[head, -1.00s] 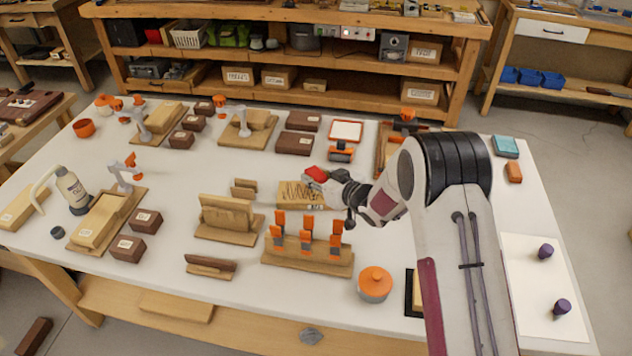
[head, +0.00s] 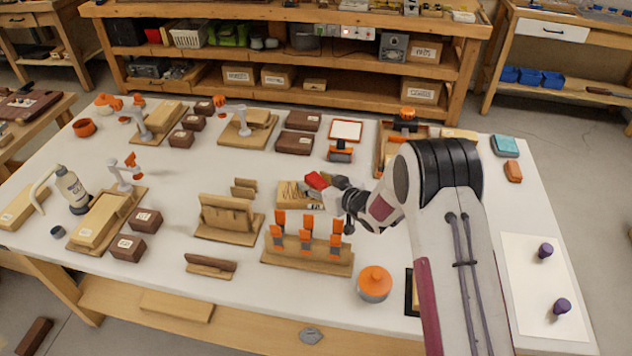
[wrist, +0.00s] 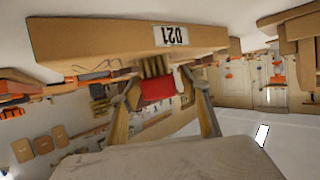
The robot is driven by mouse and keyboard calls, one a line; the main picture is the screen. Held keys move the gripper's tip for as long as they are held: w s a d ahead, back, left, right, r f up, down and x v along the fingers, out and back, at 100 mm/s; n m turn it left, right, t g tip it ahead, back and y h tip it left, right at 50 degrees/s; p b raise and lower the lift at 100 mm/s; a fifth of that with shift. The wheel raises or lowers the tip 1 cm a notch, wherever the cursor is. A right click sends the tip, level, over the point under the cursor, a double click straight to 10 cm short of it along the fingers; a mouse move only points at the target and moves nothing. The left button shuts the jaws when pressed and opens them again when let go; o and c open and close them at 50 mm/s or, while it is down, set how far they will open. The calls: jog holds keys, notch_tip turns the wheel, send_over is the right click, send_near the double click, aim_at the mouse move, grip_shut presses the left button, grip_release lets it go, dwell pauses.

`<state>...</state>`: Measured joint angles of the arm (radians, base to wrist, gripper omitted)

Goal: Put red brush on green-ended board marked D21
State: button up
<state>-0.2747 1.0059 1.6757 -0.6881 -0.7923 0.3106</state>
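The red brush (head: 317,181) is at the tip of my gripper (head: 328,189), just above the right part of a tan board (head: 287,202) with dark wavy marks. In the wrist view, its red body (wrist: 158,88) sits between my two fingers (wrist: 163,97), which appear closed on it, and tan bristles show beyond it. The board also fills the top of the wrist view (wrist: 90,38), with an upside-down label that looks like D21. I cannot make out a green end. Whether the brush touches the board is unclear.
A wooden rack (head: 285,255) with several orange-topped clips stands just in front of the board. An upright wooden holder (head: 228,215) is to the left. A grey pot with an orange lid (head: 374,283) is at front right. The white table (head: 180,220) has bare room at left centre.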

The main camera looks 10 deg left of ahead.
jog(key=shift+r, duration=0.15)
jog(key=v, duration=1.2)
dwell(0.4)
dwell(0.8)
jog(key=d+r+m+t+h, duration=0.15)
jog(key=d+r+h, duration=0.25)
jog(key=d+r, duration=0.5)
jog(key=s+d+r+m+h, duration=0.4)
jog(key=s+d+r, duration=0.4)
jog(key=d+r, duration=0.15)
jog(key=s+d+r+m+g, duration=0.1)
jog(key=s+d+g, duration=0.1)
jog(key=s, duration=1.3)
jog(key=s+d+r+m+g+h, duration=0.1)
jog(key=s+d+r+m+g, duration=0.1)
jog(key=s, duration=1.4)
jog(key=shift+d+g, duration=0.65)
jog(key=shift+d, duration=0.15)
